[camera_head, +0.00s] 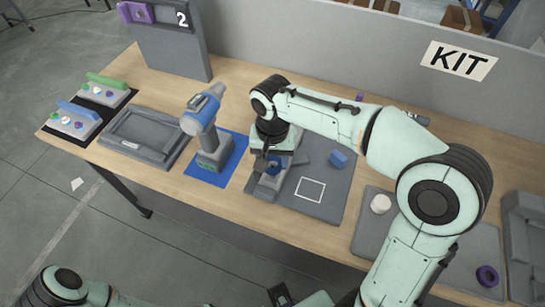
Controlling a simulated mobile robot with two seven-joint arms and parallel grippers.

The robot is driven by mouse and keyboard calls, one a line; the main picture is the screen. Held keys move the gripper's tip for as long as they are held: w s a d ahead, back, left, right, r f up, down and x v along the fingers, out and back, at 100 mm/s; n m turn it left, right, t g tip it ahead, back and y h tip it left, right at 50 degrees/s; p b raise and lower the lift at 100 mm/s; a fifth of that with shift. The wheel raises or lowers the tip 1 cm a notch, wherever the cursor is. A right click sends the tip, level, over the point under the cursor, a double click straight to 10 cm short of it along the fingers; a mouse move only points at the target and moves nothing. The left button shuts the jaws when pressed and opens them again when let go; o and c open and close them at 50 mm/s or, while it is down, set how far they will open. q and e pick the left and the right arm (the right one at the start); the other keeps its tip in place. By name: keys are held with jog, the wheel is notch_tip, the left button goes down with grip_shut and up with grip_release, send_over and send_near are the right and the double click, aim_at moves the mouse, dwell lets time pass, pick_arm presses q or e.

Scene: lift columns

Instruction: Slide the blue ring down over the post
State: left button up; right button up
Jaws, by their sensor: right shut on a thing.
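My right gripper (272,165) points down over the grey board, just right of the blue mat. It is shut on a small blue thing (286,161), likely the blue ring, mostly hidden by the fingers and wrist. I cannot make out the post; anything directly under the gripper is hidden, so I cannot tell whether the ring is around a post. My left arm shows at the bottom left. Dark parts at the bottom middle may be its gripper, but the fingers are not clear.
A blue-and-grey drill-like tool (203,115) stands on the blue mat (228,172), close left of my right gripper. A purple ring (487,276) lies far right.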

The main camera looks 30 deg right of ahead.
aim_at(273, 167)
jog(key=shift+f+b, duration=0.6)
jog(key=shift+f, duration=0.5)
dwell(1.1)
jog(key=shift+f, duration=0.25)
jog(key=shift+f, duration=0.1)
dwell(0.4)
jog(key=shift+f+b, duration=0.3)
jog(key=shift+b, duration=0.1)
jog(key=shift+f+b, duration=0.35)
jog(key=shift+f, duration=0.35)
dwell(0.7)
jog(key=o, duration=1.5)
jog(key=shift+r, duration=0.25)
